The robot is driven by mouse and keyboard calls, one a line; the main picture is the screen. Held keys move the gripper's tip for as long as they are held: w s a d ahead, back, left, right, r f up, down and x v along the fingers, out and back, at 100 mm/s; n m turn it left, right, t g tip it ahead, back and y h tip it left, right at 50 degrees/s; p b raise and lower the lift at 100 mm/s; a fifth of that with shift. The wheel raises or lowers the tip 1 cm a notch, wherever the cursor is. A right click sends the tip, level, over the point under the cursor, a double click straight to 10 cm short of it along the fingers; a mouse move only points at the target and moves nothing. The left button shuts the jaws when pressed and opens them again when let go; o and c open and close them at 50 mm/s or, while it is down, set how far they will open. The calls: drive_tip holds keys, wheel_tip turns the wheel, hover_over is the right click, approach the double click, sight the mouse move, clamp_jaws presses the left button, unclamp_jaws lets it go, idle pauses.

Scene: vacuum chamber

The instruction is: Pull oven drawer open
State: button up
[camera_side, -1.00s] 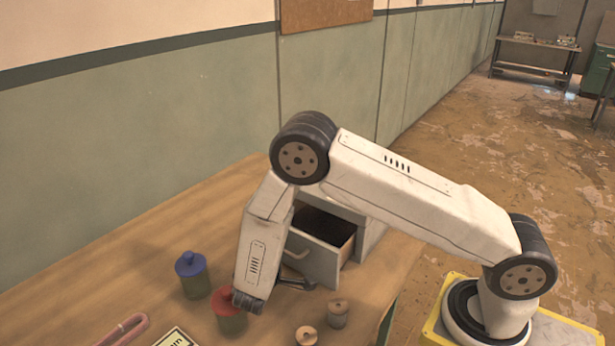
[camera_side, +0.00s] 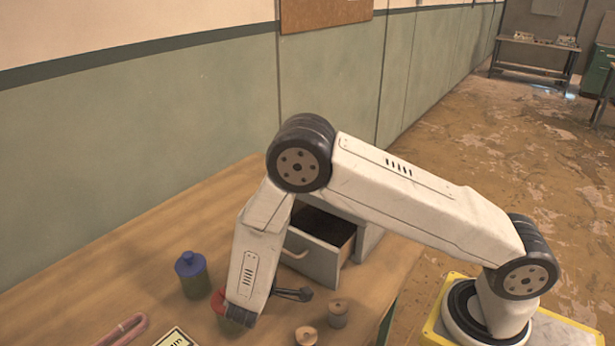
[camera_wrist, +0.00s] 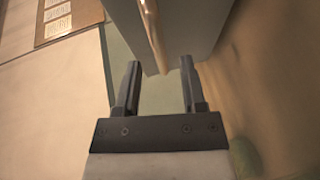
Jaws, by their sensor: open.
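The grey drawer (camera_side: 312,258) stands out of its cabinet (camera_side: 370,236), and its open top shows a dark inside. Its pale curved handle (camera_side: 294,254) is on the front face. In the wrist view the handle (camera_wrist: 153,32) and the grey drawer front (camera_wrist: 190,28) lie just beyond my fingertips. My gripper (camera_wrist: 160,78) is open, with nothing between its fingers. In the side view my gripper (camera_side: 302,294) is in front of the drawer and below the handle, apparently apart from it. My forearm hides part of the cabinet.
A blue-lidded jar (camera_side: 192,275) stands left of my forearm. A red-lidded jar (camera_side: 219,302) is mostly hidden behind my wrist. A red tube (camera_side: 124,330) and a sign (camera_side: 176,338) lie at the front.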

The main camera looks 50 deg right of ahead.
drive_tip(key=shift+v, duration=2.15)
drive_tip(key=shift+s+d+r+m+g+y, duration=0.15)
drive_tip(key=shift+d+r+m+g, duration=0.1)
drive_tip(key=shift+d+g, duration=0.35)
drive_tip(key=shift+s+d+r+m+g+y, duration=0.2)
drive_tip(key=shift+d+g, duration=0.25)
drive_tip(key=shift+g, duration=0.35)
drive_tip(key=g+y, duration=0.1)
drive_tip(key=d+m+g, duration=0.1)
drive_tip(key=d+g+y, duration=0.1)
drive_tip(key=shift+s+r+g+y, duration=0.3)
drive_tip(key=shift+r+y, duration=0.05)
drive_tip(key=shift+r, duration=0.05)
drive_tip(key=w+r+y, duration=0.1)
drive_tip(key=r+y, duration=0.1)
drive_tip(key=y, duration=0.1)
drive_tip(key=w+r+m+y, duration=0.1)
drive_tip(key=r+y, duration=0.1)
drive_tip(key=y, duration=0.1)
drive_tip(key=w+d+r+m+y, duration=0.1)
drive_tip(key=r+y, duration=0.1)
drive_tip(key=y, duration=0.1)
drive_tip(key=shift+w+r, duration=0.35)
